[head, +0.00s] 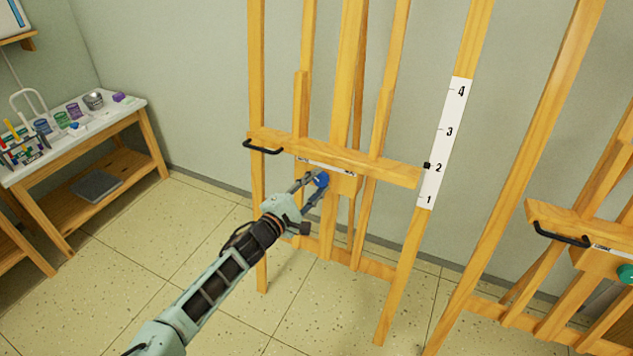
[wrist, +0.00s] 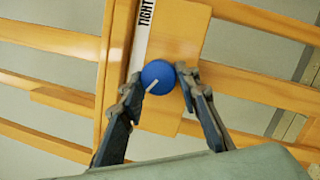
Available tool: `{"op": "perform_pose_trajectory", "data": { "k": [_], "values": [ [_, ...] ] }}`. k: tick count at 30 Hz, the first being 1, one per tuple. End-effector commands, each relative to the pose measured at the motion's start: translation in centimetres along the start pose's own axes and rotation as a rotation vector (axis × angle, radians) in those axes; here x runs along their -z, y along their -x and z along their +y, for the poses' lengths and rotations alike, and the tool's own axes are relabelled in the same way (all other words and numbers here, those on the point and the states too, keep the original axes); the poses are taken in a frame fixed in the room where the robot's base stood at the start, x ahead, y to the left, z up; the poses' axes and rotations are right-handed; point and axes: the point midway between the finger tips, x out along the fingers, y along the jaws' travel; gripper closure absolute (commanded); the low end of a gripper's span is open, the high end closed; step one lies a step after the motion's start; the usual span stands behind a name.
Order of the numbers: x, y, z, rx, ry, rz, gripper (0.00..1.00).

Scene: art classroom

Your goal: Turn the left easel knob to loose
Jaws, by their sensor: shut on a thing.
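The left easel (head: 342,100) is wooden and stands near the wall. Its blue knob (head: 321,180) sits below the crossbar (head: 380,167). In the wrist view the blue knob (wrist: 158,77) is round, with a pale pointer line aimed toward the lower left. My gripper (head: 316,183) reaches up to it from the lower left. In the wrist view my gripper (wrist: 160,86) has one dark finger on each side of the knob, shut on it. A white label strip (wrist: 145,30) above the knob reads "TIGHT"; the rest of its lettering is hidden.
A numbered scale (head: 444,143) is on the easel's right post, with a black marker near 2. A black handle (head: 261,147) juts from the crossbar's left end. A second easel with a green knob (head: 626,273) stands right. A table (head: 65,150) with art supplies is left.

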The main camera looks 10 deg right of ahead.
Motion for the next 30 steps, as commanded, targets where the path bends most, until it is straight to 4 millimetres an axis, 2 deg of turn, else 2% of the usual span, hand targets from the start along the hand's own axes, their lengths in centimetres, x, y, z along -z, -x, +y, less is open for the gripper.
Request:
{"op": "perform_pose_trajectory", "data": {
  "k": [12,13,18,26,30],
  "values": [
    [0.0,0.0,0.1,-0.004,0.010,0.000,0.95],
    [0.0,0.0,0.1,-0.004,0.010,0.000,0.69],
    [0.0,0.0,0.1,-0.003,0.009,0.000,0.53],
    [0.0,0.1,0.0,-0.002,0.008,0.001,0.53],
    [0.1,1.2,0.1,-0.002,0.007,0.002,0.53]
  ]
}}
